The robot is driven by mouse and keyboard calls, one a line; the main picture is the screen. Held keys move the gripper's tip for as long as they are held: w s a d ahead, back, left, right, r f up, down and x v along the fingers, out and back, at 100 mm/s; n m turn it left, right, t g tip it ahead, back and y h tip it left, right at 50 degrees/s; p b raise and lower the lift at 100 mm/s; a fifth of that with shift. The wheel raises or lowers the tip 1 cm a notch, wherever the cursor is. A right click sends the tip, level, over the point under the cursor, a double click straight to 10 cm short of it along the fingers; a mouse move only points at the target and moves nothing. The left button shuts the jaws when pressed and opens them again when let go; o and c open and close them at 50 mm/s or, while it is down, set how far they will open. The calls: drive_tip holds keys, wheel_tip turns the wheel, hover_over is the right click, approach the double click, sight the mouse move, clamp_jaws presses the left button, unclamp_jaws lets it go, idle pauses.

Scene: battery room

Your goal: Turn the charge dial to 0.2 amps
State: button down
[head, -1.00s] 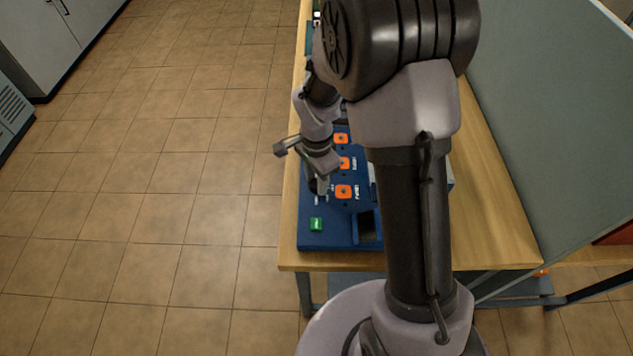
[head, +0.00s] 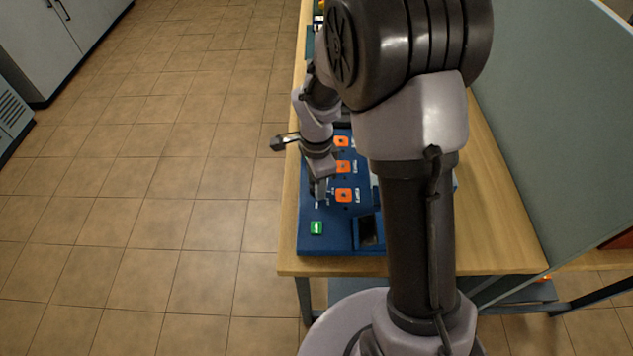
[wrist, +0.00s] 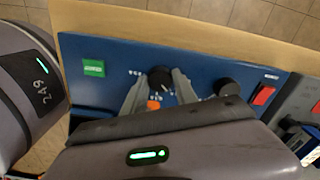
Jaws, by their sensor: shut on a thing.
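The blue charger panel (head: 312,242) lies on the bench and also shows in the wrist view (wrist: 110,52). A black dial (wrist: 160,73) with a white pointer mark stands between the fingers of my gripper (wrist: 159,82). The gripper is shut on this dial, one finger on each side. A second black dial (wrist: 226,87) stands free to the right. The scale markings around the held dial are too small to read, so I cannot tell its setting. In the head view my gripper (head: 318,190) points down at the panel's left edge.
A green button (head: 317,228) sits near the panel's front, with a dark display (head: 368,230) beside it. Several orange sockets (head: 344,195) run along the panel. A red switch (wrist: 264,95) is right of the second dial. The wooden bench (head: 500,240) has a grey-green partition on its right.

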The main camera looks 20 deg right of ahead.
drive_tip(key=c, duration=1)
unclamp_jaws()
drive_tip(key=shift+o, duration=0.2)
wheel_tip(320, 180, up, 17)
drive_tip(key=p, duration=0.6)
drive_tip(key=shift+r, duration=0.2)
drive_tip(key=s+a+r+n+t+b, duration=0.1)
drive_tip(key=s+n+t+b, duration=0.1)
drive_tip(key=s+n, duration=0.2)
drive_tip(key=s+a+r+n+t+y+b, duration=0.1)
drive_tip(key=s+n, duration=0.3)
drive_tip(key=s, duration=0.4)
drive_tip(key=s+a+r+n+t+y+b, duration=0.1)
drive_tip(key=s+a+r+n+t+b, duration=0.1)
drive_tip(key=s, duration=0.5)
drive_tip(key=n+b, duration=0.1)
drive_tip(key=n, duration=0.1)
drive_tip(key=shift+a+r+n+t+b, duration=0.25)
drive_tip(key=shift+r+n+t+b, duration=0.1)
drive_tip(key=shift+n+t, duration=0.05)
